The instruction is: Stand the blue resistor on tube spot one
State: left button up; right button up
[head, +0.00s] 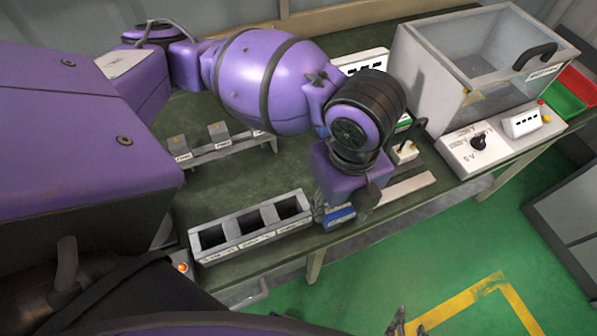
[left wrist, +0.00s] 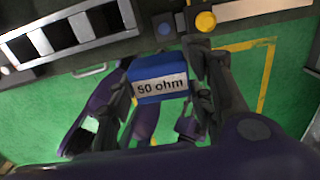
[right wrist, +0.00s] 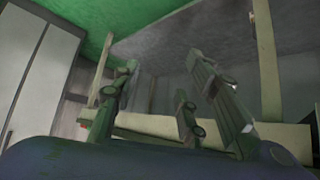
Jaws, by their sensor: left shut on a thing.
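The blue resistor (left wrist: 158,78), a block with a white "50 ohm" label, is between the fingers of my left gripper (left wrist: 162,88), which is shut on it. In the head view the resistor (head: 341,216) hangs below my left gripper (head: 340,206), near the table's front edge, just right of the rack. My right gripper (right wrist: 165,85) has its fingers apart and empty; part of it shows at the bottom of the head view (head: 397,322), over the floor. I cannot tell which place is tube spot one.
A rack with three open compartments (head: 222,252) stands at the front edge. Behind it is a low stand (head: 228,147) with two grey labelled blocks. A glass-sided box (head: 425,70) with a control panel (head: 470,155) stands at right. A metal strip (head: 408,187) lies right of my left gripper.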

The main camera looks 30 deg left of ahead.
pick_arm(q)
jog(key=w+a+f, duration=0.1)
jog(key=w+f, duration=0.1)
jog(key=w, duration=0.2)
jog(key=w+a+f+b, duration=0.1)
jog(key=w+f, duration=0.2)
jog(key=w, duration=0.1)
jog(key=w+a+f, duration=0.2)
jog(key=w+f, duration=0.1)
jog(key=w, duration=0.1)
jog(key=shift+w+f, duration=0.25)
jog(key=shift+w, duration=0.05)
jog(key=shift+w+a+f, duration=0.15)
jog(key=shift+w+f, duration=0.4)
jog(key=shift+f, duration=0.1)
notch_tip(320, 180, down, 3)
jog(key=shift+w+f+b, duration=0.1)
jog(key=shift+b, duration=0.3)
pick_arm(e)
jog(key=shift+w+d+f, duration=0.15)
jog(key=shift+d+f, duration=0.25)
jog(key=shift+f, duration=0.4)
pick_arm(q)
jog(key=shift+f, duration=0.1)
jog(key=o, duration=1.2)
jog(key=shift+o, duration=0.2)
pick_arm(e)
jog(key=shift+f, duration=0.1)
